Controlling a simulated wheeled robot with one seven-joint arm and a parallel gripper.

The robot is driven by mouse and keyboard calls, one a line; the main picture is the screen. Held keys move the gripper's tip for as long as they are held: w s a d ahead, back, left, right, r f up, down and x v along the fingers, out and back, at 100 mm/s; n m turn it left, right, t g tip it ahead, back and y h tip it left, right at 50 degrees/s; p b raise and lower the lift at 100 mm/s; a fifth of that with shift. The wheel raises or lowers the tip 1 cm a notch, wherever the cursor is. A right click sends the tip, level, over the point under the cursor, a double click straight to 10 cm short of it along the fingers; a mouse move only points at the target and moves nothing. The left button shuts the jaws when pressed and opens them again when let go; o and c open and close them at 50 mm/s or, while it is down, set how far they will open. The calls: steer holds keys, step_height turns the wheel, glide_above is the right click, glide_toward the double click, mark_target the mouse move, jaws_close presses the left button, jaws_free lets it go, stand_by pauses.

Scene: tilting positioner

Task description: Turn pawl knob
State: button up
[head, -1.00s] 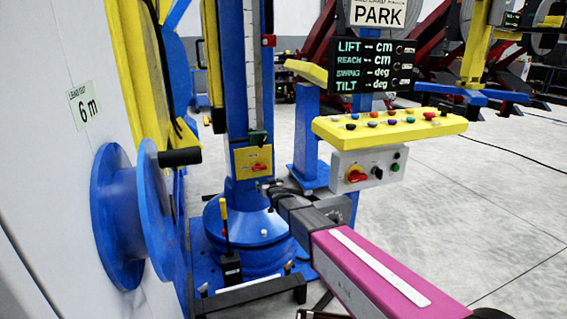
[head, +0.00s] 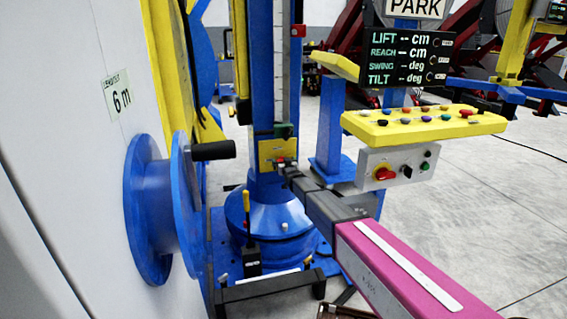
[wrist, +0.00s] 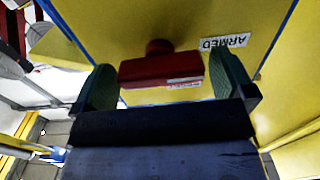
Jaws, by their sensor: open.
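The pawl knob (wrist: 162,68) is a dark red block with a round red stub behind it, on a yellow plate (wrist: 120,25) marked ARMED in the wrist view. My gripper (wrist: 163,84) is open, with one green-padded finger on each side of the knob. A narrow gap shows at the left finger; the right finger is very close, and I cannot tell if it touches. In the head view the yellow plate (head: 268,151) is on the blue column, and my gripper (head: 286,165) is right in front of it, hiding most of the knob.
A yellow button console (head: 425,123) and a grey box with a red switch (head: 385,173) stand right of the column. A blue spool (head: 150,210) with a black handle is at the left. A yellow-topped lever (head: 247,215) rises in front of the base.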

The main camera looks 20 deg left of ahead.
steer(key=shift+w+a, duration=0.3)
steer(key=shift+w, duration=0.1)
steer(key=c, duration=0.8)
steer(key=shift+m, duration=0.4)
steer(key=m, duration=0.6)
steer(key=shift+d, duration=0.1)
steer(key=m, duration=0.7)
steer(key=shift+f, duration=0.1)
steer(key=shift+m, duration=0.3)
